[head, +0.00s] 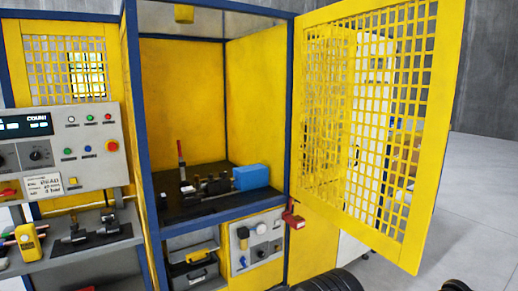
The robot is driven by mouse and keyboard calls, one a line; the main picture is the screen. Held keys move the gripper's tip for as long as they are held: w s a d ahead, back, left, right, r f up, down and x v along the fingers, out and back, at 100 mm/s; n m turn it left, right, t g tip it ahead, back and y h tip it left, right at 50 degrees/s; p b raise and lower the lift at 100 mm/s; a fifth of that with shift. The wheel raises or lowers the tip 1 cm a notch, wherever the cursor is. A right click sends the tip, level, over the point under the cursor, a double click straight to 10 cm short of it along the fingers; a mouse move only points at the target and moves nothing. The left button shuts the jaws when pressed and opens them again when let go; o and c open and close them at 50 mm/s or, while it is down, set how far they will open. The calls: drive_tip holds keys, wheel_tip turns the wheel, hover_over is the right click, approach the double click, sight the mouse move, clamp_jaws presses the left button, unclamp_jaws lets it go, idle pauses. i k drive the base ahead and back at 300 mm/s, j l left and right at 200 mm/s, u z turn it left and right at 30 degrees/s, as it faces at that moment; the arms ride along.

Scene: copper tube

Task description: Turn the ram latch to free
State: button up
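A yellow cabinet with a blue frame stands in the middle of the head view, and its mesh door (423,235) is swung open to the right. Inside, a dark bench plate (185,213) carries a dark metal fixture (210,186) and a blue block (252,177). A thin upright lever with a red top (180,152) stands at the left end of the fixture. It may be the ram latch, but I cannot tell for certain; nor can I read its setting. My gripper is not in view.
A red piece (293,217) hangs at the cabinet's right front post. A control panel (75,150) and a side shelf (62,257) stand left. Open floor (480,190) lies right.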

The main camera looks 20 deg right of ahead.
sight(222, 175)
drive_tip(key=l+u, duration=0.1)
drive_tip(key=l, duration=0.5)
drive_tip(key=k+l+u, duration=0.1)
drive_tip(key=l, duration=0.5)
drive_tip(key=k+l+u, duration=0.1)
drive_tip(key=l, duration=0.55)
drive_tip(key=k+l, duration=0.15)
drive_tip(key=l, duration=0.4)
drive_tip(key=k+l+u, duration=0.15)
drive_tip(key=l, duration=0.45)
drive_tip(key=k+l+u, duration=0.1)
drive_tip(key=l, duration=0.5)
drive_tip(key=k+l+u, duration=0.1)
drive_tip(key=l, duration=0.5)
drive_tip(key=k+l+u, duration=0.1)
drive_tip(key=k+l, duration=0.2)
drive_tip(key=l, duration=0.25)
drive_tip(key=i+j+u, duration=0.75)
drive_tip(key=i+u, duration=0.15)
drive_tip(key=i+j+z, duration=0.1)
drive_tip(key=i+z, duration=0.15)
drive_tip(key=i, duration=0.2)
drive_tip(key=i+j+z, duration=0.2)
drive_tip(key=i, duration=0.25)
drive_tip(key=i+z, duration=0.35)
drive_tip(key=i, duration=0.95)
